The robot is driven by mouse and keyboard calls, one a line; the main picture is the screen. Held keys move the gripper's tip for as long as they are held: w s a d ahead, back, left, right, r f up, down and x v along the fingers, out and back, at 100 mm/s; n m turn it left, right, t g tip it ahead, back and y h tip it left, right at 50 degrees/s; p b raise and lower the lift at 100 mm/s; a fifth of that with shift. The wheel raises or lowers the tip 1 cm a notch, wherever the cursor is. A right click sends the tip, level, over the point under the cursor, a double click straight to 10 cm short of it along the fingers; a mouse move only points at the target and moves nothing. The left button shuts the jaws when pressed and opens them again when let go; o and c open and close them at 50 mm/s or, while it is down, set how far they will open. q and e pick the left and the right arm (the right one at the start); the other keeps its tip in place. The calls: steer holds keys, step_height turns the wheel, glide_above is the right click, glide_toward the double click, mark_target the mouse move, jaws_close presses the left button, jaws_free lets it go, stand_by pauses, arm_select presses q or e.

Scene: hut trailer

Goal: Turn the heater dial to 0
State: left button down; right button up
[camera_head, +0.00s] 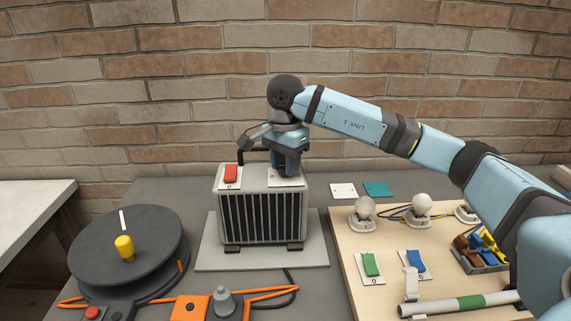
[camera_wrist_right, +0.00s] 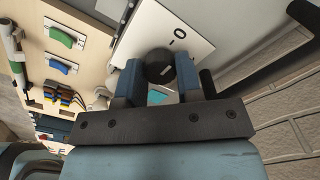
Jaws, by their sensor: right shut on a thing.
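The grey heater (camera_head: 262,212) with a black front grille stands on a pale base plate on the table. My right gripper (camera_head: 288,168) points down over the top right of the heater. In the right wrist view, its two blue fingers are shut on the black round dial (camera_wrist_right: 159,67), which sits on a white plate (camera_wrist_right: 178,36) with "0" and a line mark. The dial's pointer cannot be made out, and the head view hides the dial behind the gripper. My left gripper is not in view.
A dark round turntable (camera_head: 130,250) with a yellow knob is at the left. A wooden board (camera_head: 385,288) with bulbs, green and blue switches and wires is at the right. Orange cable (camera_head: 262,293) lies in front. A brick wall stands behind.

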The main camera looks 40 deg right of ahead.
steer(key=o, duration=0.9)
steer(key=shift+a, duration=0.1)
steer(key=shift+o, duration=0.2)
step_height(320, 180, up, 14)
steer(key=p, duration=0.1)
steer(key=shift+f, duration=0.1)
